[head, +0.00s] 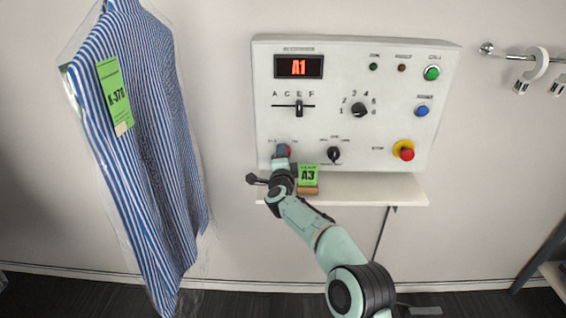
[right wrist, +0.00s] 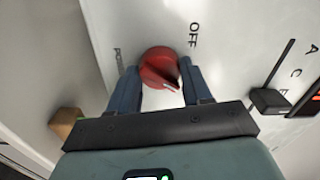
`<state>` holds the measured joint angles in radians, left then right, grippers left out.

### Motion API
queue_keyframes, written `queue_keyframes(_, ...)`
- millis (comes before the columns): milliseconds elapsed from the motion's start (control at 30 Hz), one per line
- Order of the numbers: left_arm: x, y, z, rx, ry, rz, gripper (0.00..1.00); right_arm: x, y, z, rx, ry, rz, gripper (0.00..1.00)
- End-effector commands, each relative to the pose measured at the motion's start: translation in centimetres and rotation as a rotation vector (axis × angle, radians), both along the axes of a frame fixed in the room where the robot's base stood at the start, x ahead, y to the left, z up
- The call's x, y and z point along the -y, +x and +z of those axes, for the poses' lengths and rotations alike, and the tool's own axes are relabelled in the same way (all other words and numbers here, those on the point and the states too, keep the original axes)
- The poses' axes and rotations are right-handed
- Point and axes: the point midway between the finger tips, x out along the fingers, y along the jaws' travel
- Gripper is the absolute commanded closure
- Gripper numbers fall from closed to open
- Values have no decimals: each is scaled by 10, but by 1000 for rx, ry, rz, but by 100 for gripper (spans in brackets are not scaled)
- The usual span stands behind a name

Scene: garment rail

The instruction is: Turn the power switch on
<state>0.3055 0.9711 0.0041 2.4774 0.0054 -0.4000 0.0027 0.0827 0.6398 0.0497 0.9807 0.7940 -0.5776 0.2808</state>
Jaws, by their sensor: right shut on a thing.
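The power switch is a red rotary knob (head: 287,151) at the lower left of the white control panel (head: 390,130). In the right wrist view the knob (right wrist: 158,66) sits between the two blue fingers of my right gripper (right wrist: 160,80), which is shut on it. An OFF label (right wrist: 193,35) is printed above and right of it there. The knob's white mark points down and right in that view, away from OFF. The opposite label is not visible past my gripper. In the head view my right gripper (head: 282,155) partly covers the knob. My left gripper is not in view.
The panel also carries a display (head: 298,67) reading A1, a slider (head: 299,107), a black selector (head: 359,110), a small knob (head: 334,154) and a red stop button (head: 407,154). A shelf (head: 385,187) below bears a green A3 tag (head: 308,176). A bagged striped shirt (head: 140,130) hangs left.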

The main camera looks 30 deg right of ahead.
Motion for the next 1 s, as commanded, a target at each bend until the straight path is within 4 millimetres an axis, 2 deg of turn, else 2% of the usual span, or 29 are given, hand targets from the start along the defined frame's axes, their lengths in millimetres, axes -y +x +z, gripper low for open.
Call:
queue_keyframes(400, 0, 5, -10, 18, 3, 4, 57, 2, -1, 1, 98, 155, -4, 82)
queue_keyframes(933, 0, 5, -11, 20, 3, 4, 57, 1, -1, 1, 110, 174, -4, 82)
queue_keyframes(967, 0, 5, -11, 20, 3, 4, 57, 1, -1, 1, 110, 174, -4, 48)
queue_keyframes(1000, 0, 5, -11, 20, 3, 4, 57, 2, -1, 1, 110, 174, -3, 35)
